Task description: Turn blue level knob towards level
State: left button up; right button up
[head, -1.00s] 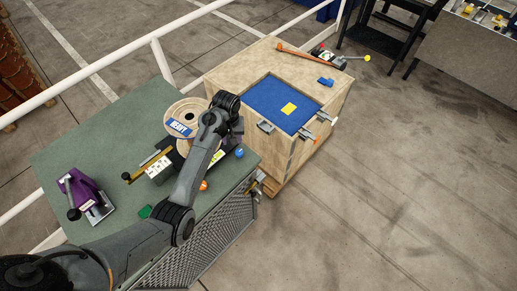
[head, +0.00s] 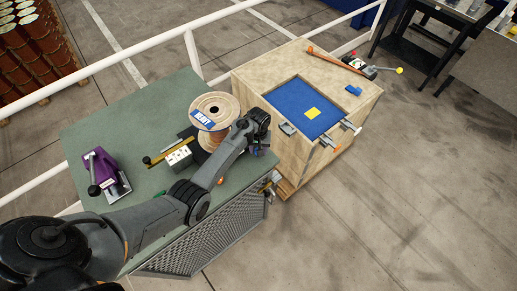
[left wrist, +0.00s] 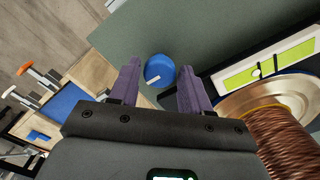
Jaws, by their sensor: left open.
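The blue knob (left wrist: 159,70), round with a short white mark, stands on the green bench top (left wrist: 215,35) in the left wrist view. My left gripper (left wrist: 160,76) is open, with its two purple fingers on either side of the knob in the picture. I see no contact, and the gap in depth is unclear. My right gripper is out of view.
A copper-wound spool (left wrist: 285,140) with wooden flanges is close to the right finger. The head view shows its upper flange (head: 214,110) with a blue label. A purple device (head: 103,170) stands at the bench's left. A wooden crate (head: 255,75) with a blue recess adjoins the right.

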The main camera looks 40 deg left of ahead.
pick_arm(q)
jog(key=shift+f, duration=0.15)
jog(key=c, duration=0.7)
jog(key=shift+c, duration=0.2)
jog(key=shift+n, duration=0.3)
